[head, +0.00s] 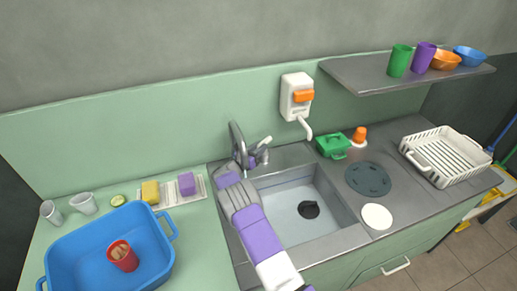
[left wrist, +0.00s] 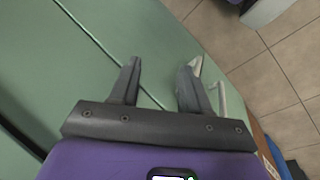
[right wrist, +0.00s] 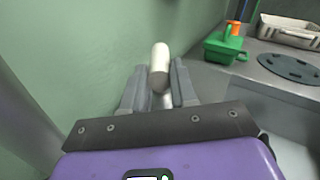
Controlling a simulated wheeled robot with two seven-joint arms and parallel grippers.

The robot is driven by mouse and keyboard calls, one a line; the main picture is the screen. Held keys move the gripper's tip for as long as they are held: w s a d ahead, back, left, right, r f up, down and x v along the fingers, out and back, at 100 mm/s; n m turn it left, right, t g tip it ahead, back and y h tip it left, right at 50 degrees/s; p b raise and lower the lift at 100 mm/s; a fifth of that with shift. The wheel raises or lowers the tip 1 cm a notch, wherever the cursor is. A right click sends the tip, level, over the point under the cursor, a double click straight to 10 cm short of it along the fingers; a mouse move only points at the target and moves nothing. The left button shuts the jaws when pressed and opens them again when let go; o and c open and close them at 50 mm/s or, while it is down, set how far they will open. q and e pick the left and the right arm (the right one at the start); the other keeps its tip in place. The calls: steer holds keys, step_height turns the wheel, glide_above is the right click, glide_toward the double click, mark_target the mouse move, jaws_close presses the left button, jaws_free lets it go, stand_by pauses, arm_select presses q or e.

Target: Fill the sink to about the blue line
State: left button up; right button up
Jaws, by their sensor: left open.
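The sink (head: 285,222) is a steel basin with a pale floor. I cannot make out a blue line or tell whether it holds water. A black round piece (head: 308,209) lies on its floor, at the drain. The grey tap (head: 238,142) stands behind it, with a white lever (head: 263,142). My right gripper comes from the front to the tap; its tips are unclear in the head view. In the right wrist view the white lever (right wrist: 160,65) shows between or just beyond its fingers (right wrist: 158,80); contact is unclear. My left gripper (left wrist: 158,78) is open and empty.
Left of the sink are a blue tub (head: 75,245) with a red cup (head: 122,255), sponges and glasses. Right are a green box (head: 333,145), a dark disc (head: 368,180), a white disc (head: 377,216) and a dish rack (head: 447,157). A wall dispenser (head: 297,95) hangs behind.

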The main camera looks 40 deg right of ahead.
jaws_close()
steer(key=shift+s+r+n+t+y+p, duration=0.2)
steer(key=shift+n+t+y+p, duration=0.1)
steer(key=shift+n+t+p, duration=0.6)
steer(key=t, duration=0.1)
steer(key=n+t+y, duration=0.1)
steer(key=t+p, duration=0.1)
steer(key=shift+s+d+n, duration=0.25)
steer(key=shift+s+n, duration=0.1)
steer(key=shift+n, duration=0.05)
steer(key=shift+s+d+f+n+t+y, duration=0.1)
steer(key=shift+n+t+y, duration=0.2)
steer(key=shift+t+y, duration=0.15)
steer(key=shift+s+d+n+t+y, duration=0.1)
steer(key=shift+n+t+y, duration=0.25)
steer(key=shift+t, duration=0.1)
steer(key=o, duration=0.9)
jaws_free()
steer(key=shift+f, duration=0.1)
steer(key=shift+c, duration=0.2)
steer(key=shift+w+a, duration=0.1)
